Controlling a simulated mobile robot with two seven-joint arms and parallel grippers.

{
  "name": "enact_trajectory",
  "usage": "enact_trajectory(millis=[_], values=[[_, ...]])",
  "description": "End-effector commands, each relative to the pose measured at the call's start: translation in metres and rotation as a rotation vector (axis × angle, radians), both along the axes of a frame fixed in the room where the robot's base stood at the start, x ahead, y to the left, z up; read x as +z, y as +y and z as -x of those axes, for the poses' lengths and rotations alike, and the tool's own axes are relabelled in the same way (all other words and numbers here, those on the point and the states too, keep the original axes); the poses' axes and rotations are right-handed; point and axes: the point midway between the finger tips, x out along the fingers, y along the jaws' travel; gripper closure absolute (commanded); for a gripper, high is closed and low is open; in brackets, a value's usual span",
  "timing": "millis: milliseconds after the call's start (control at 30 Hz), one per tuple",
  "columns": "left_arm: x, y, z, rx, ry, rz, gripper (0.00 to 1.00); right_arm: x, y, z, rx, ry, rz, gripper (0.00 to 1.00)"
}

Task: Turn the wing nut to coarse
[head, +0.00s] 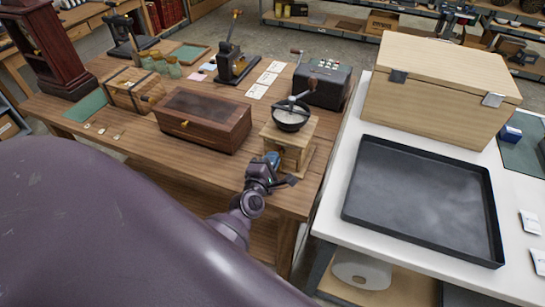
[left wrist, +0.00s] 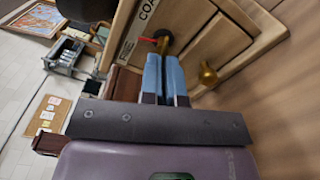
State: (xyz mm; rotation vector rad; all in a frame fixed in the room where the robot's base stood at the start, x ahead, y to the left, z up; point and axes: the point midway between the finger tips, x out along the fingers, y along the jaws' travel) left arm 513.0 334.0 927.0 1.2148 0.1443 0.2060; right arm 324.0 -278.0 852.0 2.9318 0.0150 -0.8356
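The wooden grinder (head: 294,157) with a dark bowl and crank stands at the near right corner of the wooden table. In the left wrist view its brass wing nut (left wrist: 163,40) shows just beyond my blue fingertips. A red pointer (left wrist: 147,39) beside the nut points left, between label parts reading "NE" and "COA" (left wrist: 148,9). My left gripper (head: 272,160), also in the left wrist view (left wrist: 164,56), has its fingers nearly together, with a thin gap; it appears shut on the nut, whose wings are hidden. My right gripper is not in view.
A brass knob (left wrist: 208,75) on the grinder's drawer is close right of my fingers. A dark wooden box (head: 203,119) stands left of the grinder and a dark machine (head: 323,84) behind it. A white table with a black tray (head: 420,198) is at right.

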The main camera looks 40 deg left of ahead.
Motion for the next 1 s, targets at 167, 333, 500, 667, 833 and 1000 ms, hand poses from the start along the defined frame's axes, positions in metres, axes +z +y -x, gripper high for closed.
enact_trajectory(millis=[167, 333, 500, 667, 833, 1000], values=[[0.004, 0.0, 0.0, -0.002, 0.041, -0.165, 1.0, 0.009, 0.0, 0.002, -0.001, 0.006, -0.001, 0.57], [0.006, 0.001, 0.0, -0.001, 0.078, -0.322, 1.0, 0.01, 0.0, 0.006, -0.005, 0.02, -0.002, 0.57], [0.008, 0.0, 0.0, -0.001, 0.115, -0.477, 1.0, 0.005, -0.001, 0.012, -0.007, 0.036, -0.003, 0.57], [0.01, -0.001, 0.0, -0.001, 0.15, -0.624, 1.0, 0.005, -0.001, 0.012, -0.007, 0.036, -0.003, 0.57], [0.012, -0.001, -0.001, -0.001, 0.186, -0.774, 1.0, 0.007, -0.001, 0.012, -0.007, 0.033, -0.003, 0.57], [0.013, -0.003, -0.001, -0.001, 0.218, -0.905, 1.0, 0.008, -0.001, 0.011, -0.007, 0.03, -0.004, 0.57]])
